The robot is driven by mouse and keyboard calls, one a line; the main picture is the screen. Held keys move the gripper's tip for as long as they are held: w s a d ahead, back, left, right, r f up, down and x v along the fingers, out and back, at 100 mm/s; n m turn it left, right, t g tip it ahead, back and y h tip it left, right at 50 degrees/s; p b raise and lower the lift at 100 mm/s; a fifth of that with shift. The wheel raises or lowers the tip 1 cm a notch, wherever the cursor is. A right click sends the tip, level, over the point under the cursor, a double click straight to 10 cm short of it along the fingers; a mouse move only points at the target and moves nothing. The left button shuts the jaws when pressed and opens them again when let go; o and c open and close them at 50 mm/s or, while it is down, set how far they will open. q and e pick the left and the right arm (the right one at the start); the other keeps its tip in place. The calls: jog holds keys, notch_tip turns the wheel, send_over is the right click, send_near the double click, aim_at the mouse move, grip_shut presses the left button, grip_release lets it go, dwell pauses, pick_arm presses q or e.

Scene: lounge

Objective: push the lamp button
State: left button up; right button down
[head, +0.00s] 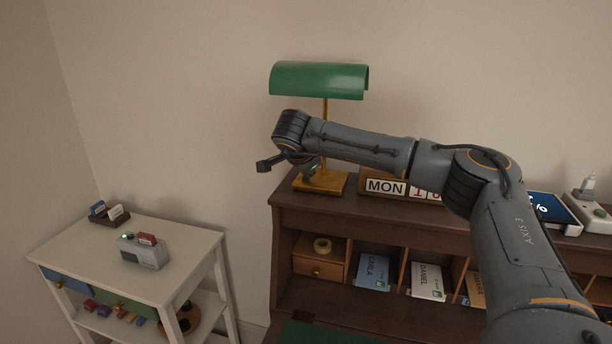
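The desk lamp has a green shade (319,80), a thin brass stem (325,108) and a brass base (328,185). It stands upright on top of the dark wooden desk (300,207). My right arm comes in from the right and crosses in front of the stem. My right gripper (309,168) is just above and at the left of the base, mostly hidden behind its own wrist. I cannot tell whether its fingers are open or touch the base. No lamp button can be made out. My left gripper is not in view.
A calendar block (386,187) reading MON stands right of the base, partly behind my arm. A tablet (550,208) and a white device (588,205) are farther right. A white cart (185,258) with a grey box (143,252) stands left. The wall is close behind.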

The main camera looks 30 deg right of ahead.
jog(key=shift+r, duration=0.1)
dwell(0.3)
jog(key=shift+r+p, duration=2.35)
jog(key=shift+r, duration=0.8)
jog(key=shift+w+f, duration=0.1)
